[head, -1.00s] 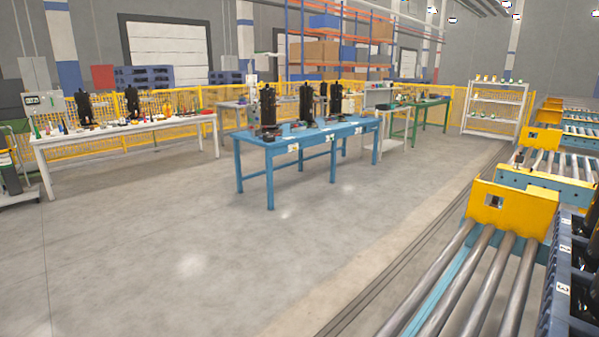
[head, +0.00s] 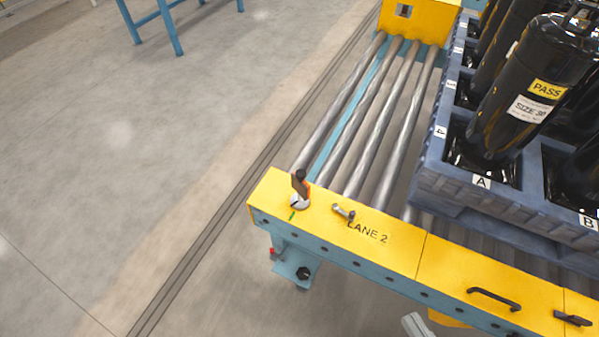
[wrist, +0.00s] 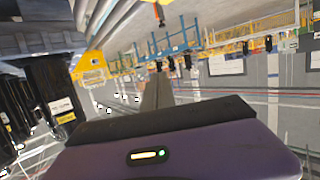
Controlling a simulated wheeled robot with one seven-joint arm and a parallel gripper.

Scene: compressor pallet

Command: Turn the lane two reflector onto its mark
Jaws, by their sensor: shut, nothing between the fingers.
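The lane two reflector (head: 300,185) stands at the left end of the yellow end plate (head: 385,240) lettered LANE 2 in the head view. It is a small dark upright piece with an orange edge, on a round white base (head: 300,202). A short green mark (head: 292,216) lies on the plate just in front of the base. A dark line shows on the base; I cannot tell exactly where it points. My gripper (wrist: 165,122) shows in the wrist view as a purple housing with a dark front edge. It is shut and empty, away from the reflector.
A small metal fitting (head: 343,212) lies right of the reflector. A blue pallet (head: 445,185) with tall black compressors (head: 525,90) stands behind on rollers (head: 385,120). A black handle (head: 494,298) is on the plate farther right.

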